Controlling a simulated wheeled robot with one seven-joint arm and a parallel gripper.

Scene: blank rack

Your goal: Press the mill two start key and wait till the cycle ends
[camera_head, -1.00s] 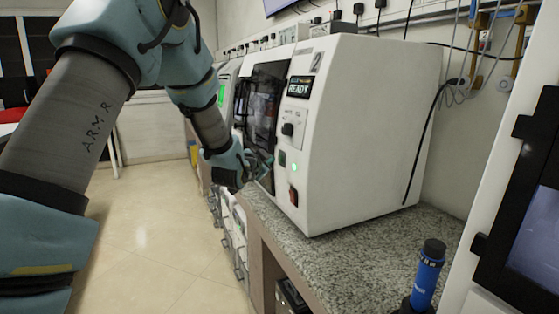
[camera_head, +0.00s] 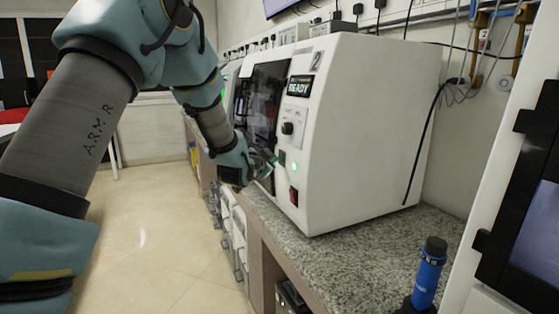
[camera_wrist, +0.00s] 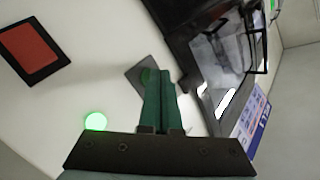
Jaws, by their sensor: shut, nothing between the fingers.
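Mill two (camera_head: 375,130) is a white machine marked with a 2, and its display (camera_head: 299,86) reads READY. The mill two start key (camera_head: 282,158) is a small green key on a dark plate on the front panel. In the wrist view the key (camera_wrist: 147,76) is partly hidden behind my fingertips. My gripper (camera_head: 273,161) is shut and empty, its green fingers (camera_wrist: 160,98) pointing at the key. The tips are at or very close to it; I cannot tell whether they touch. A round green lamp (camera_head: 295,167) beside the key is lit.
A red key (camera_head: 293,196) sits below the lamp and a black knob (camera_head: 288,128) above it. The dark door window (camera_head: 262,100) is left of the panel. A blue cylinder (camera_head: 428,275) stands on the granite counter (camera_head: 345,250).

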